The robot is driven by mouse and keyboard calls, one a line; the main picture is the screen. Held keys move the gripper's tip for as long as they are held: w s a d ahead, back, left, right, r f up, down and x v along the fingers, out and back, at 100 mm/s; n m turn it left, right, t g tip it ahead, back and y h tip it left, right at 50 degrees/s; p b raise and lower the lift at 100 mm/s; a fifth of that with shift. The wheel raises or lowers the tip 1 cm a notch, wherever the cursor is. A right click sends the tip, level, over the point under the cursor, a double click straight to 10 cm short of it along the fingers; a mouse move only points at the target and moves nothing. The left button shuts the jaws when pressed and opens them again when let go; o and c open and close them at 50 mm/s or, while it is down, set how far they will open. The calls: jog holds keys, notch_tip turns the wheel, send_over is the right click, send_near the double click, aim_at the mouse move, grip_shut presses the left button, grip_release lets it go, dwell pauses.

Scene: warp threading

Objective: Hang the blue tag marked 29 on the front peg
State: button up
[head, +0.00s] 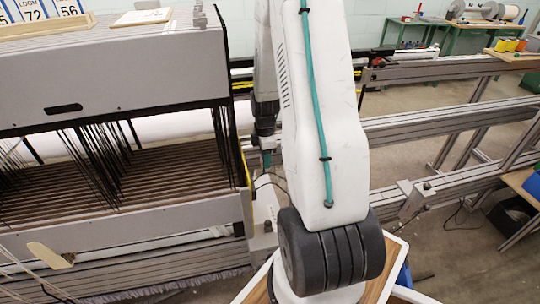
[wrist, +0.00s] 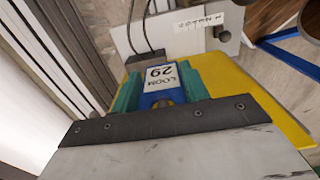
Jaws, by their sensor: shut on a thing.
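The blue and white tag (wrist: 160,78) marked LOOM 29 shows upside down in the wrist view, between the teal fingers of my gripper (wrist: 163,92). My gripper is shut on it. In the head view my gripper (head: 266,160) hangs beside the right end of the loom (head: 110,70), largely behind my arm; the tag cannot be made out there. A short grey round peg-like knob (wrist: 224,35) stands beyond the tag in the wrist view, apart from it. A similar knob (head: 268,226) shows below my gripper in the head view. I cannot tell whether either is the front peg.
A yellow panel (wrist: 265,105) lies under and right of my fingers. A pale box (wrist: 175,38) with dark cables and a handwritten label is close ahead. Metal rails (head: 440,123) run to the right. Other number tags (head: 30,10) stand on the loom top.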

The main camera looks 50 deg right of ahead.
jog(key=shift+w+a+f, duration=0.3)
jog(key=shift+w+a, duration=0.25)
jog(key=shift+a, duration=0.15)
jog(key=shift+w+a+f, duration=0.3)
jog(key=shift+w+a, duration=0.25)
jog(key=shift+a, duration=0.15)
jog(key=shift+a+f, duration=0.1)
jog(key=shift+a, duration=0.05)
jog(key=o, duration=1.1)
jog(key=r, duration=0.8)
jog(key=shift+d, duration=0.25)
